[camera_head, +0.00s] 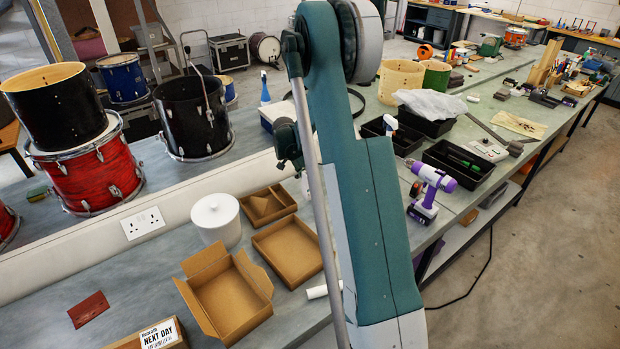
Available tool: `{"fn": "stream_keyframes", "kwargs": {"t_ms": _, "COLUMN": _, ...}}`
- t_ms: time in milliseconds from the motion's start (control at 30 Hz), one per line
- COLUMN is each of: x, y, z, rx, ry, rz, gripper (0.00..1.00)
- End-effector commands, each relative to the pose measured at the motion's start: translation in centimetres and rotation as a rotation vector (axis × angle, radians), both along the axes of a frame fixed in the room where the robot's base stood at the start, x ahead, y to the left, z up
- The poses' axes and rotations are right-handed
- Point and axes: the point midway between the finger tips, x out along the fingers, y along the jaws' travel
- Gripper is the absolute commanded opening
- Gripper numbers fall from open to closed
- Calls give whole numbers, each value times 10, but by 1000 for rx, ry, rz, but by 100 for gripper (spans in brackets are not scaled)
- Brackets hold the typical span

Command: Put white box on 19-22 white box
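No box that is plainly the white box or the 19-22 white box can be made out. A round white lidded tub (216,220) stands on the near bench. A cardboard box (158,336) with a white "NEXT DAY" label is cut off by the bottom edge. My arm crosses the middle of the picture from top to bottom and hides part of the bench. My gripper is not in view.
An open cardboard box (213,318) and shallow cardboard trays (256,238) crowd the near bench. A purple drill (430,185) and black trays (484,181) lie right of my arm. Drums (135,178) stand left. Bare bench shows around a red-brown sheet (89,309).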

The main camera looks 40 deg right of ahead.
Motion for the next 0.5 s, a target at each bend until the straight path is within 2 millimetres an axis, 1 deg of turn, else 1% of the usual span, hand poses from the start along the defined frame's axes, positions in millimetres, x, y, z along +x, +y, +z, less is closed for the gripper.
{"fn": "stream_keyframes", "kwargs": {"t_ms": 267, "x": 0, "y": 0, "z": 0, "rx": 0, "ry": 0, "rz": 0, "gripper": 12}}
{"fn": "stream_keyframes", "kwargs": {"t_ms": 400, "x": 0, "y": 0, "z": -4, "rx": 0, "ry": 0, "rz": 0, "gripper": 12}}
{"fn": "stream_keyframes", "kwargs": {"t_ms": 433, "x": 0, "y": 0, "z": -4, "rx": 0, "ry": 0, "rz": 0, "gripper": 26}}
{"fn": "stream_keyframes", "kwargs": {"t_ms": 500, "x": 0, "y": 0, "z": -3, "rx": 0, "ry": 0, "rz": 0, "gripper": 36}}
